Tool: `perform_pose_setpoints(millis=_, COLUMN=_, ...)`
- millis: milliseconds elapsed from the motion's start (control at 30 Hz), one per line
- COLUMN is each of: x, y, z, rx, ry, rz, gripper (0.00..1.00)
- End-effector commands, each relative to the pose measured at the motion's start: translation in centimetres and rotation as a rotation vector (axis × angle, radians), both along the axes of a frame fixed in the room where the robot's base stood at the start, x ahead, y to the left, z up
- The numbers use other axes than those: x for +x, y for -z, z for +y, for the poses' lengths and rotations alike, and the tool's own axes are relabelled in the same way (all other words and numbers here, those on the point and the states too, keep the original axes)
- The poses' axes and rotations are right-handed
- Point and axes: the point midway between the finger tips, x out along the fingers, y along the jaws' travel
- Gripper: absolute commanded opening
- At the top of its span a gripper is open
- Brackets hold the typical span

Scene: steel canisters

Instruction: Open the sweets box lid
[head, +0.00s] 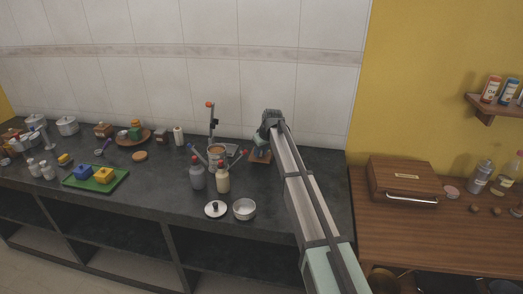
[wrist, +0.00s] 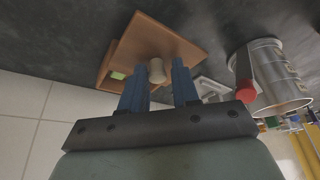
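A small wooden box, which I take as the sweets box, shows in the wrist view with its flat orange-brown lid (wrist: 163,40) and a pale round knob (wrist: 157,71). The lid sits askew over the box body (wrist: 107,66); a green patch shows beside the lid's edge. My gripper (wrist: 160,76) has its two blue fingers apart, one on each side of the knob. A gap shows on the right; contact on the left is unclear. In the head view my gripper (head: 266,142) is over the wooden box (head: 260,158), mostly hiding it.
A metal can (wrist: 270,75) with a red-tipped handle stands close by in the wrist view. A labelled wooden case (head: 405,180) sits on the right-hand table.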

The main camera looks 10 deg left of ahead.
Motion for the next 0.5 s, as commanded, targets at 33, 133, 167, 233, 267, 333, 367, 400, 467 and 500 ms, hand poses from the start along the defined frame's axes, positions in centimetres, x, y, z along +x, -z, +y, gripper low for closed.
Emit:
perform_pose_setpoints(millis=33, x=-0.15, y=0.02, z=0.04, rx=0.001, ry=-0.001, rz=0.001, gripper=0.32)
perform_pose_setpoints(millis=133, x=-0.09, y=0.01, z=0.03, rx=0.001, ry=0.000, rz=0.000, gripper=0.42)
perform_pose_setpoints(millis=167, x=-0.06, y=0.01, z=0.03, rx=0.001, ry=0.000, rz=-0.001, gripper=0.45)
perform_pose_setpoints(millis=233, x=-0.02, y=-0.01, z=0.01, rx=0.001, ry=0.000, rz=-0.001, gripper=0.47)
perform_pose_setpoints(millis=267, x=0.00, y=0.00, z=0.01, rx=0.001, ry=0.000, rz=-0.002, gripper=0.47)
perform_pose_setpoints(millis=333, x=0.04, y=-0.02, z=0.01, rx=0.001, ry=0.000, rz=-0.002, gripper=0.47)
perform_pose_setpoints(millis=367, x=0.05, y=-0.02, z=0.01, rx=0.001, ry=0.000, rz=-0.002, gripper=0.47)
perform_pose_setpoints(millis=400, x=0.05, y=-0.03, z=0.01, rx=0.001, ry=0.000, rz=-0.002, gripper=0.47)
perform_pose_setpoints(millis=467, x=0.04, y=-0.13, z=-0.03, rx=0.001, ry=0.001, rz=-0.003, gripper=0.47)
perform_pose_setpoints(millis=500, x=0.00, y=-0.29, z=-0.07, rx=0.001, ry=0.001, rz=-0.003, gripper=0.47)
